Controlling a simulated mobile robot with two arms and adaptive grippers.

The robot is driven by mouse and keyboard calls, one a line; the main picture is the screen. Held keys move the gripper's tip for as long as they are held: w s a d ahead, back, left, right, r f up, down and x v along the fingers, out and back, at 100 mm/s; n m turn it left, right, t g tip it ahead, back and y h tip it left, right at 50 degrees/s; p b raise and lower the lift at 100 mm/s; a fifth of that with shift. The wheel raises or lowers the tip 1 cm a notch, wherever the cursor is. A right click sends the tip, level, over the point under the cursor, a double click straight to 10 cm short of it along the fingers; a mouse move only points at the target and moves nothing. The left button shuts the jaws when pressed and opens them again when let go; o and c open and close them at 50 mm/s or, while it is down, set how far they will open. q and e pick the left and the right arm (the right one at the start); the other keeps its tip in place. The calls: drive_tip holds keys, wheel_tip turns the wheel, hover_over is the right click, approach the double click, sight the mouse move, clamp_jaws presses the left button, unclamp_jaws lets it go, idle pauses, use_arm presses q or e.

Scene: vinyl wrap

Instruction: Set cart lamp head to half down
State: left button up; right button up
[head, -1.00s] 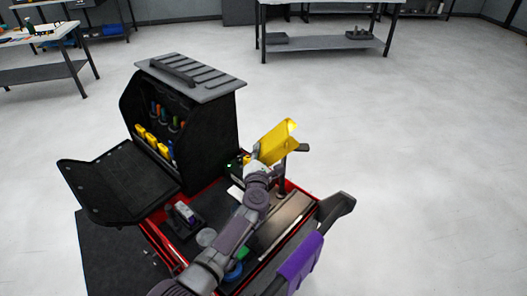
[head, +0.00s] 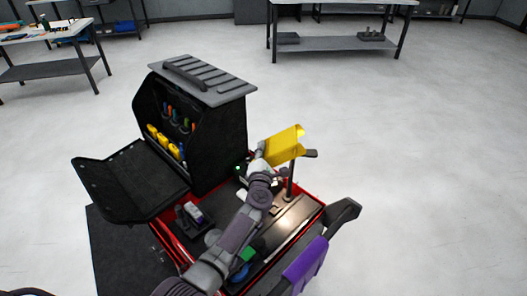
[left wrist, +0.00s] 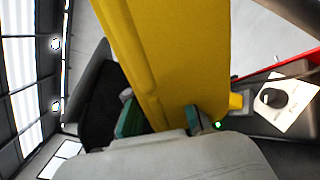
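The yellow lamp head (head: 284,146) sits on a thin dark post (head: 291,178) at the cart's far right corner. It is tilted, with its right end higher than its left. My left gripper (head: 259,163) is at its left end. In the left wrist view the lamp head (left wrist: 165,55) fills the upper middle, and the teal pads of my left gripper (left wrist: 160,120) lie against both its sides, shut on it. The pads' contact faces are partly hidden. My right gripper is not in view.
The red cart (head: 318,203) holds a black tool cabinet (head: 222,135) with its flap (head: 130,180) open at left. A purple cloth (head: 306,264) hangs over the black handle (head: 343,212). Workbenches stand at the back; the floor to the right is clear.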

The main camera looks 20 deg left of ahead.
use_arm(q)
drive_tip(key=shift+f, duration=0.15)
drive_tip(key=shift+s+d, duration=0.1)
drive_tip(key=shift+s, duration=0.1)
drive_tip(key=s+d, duration=0.2)
drive_tip(key=s, duration=0.9)
drive_tip(key=shift+s, duration=0.15)
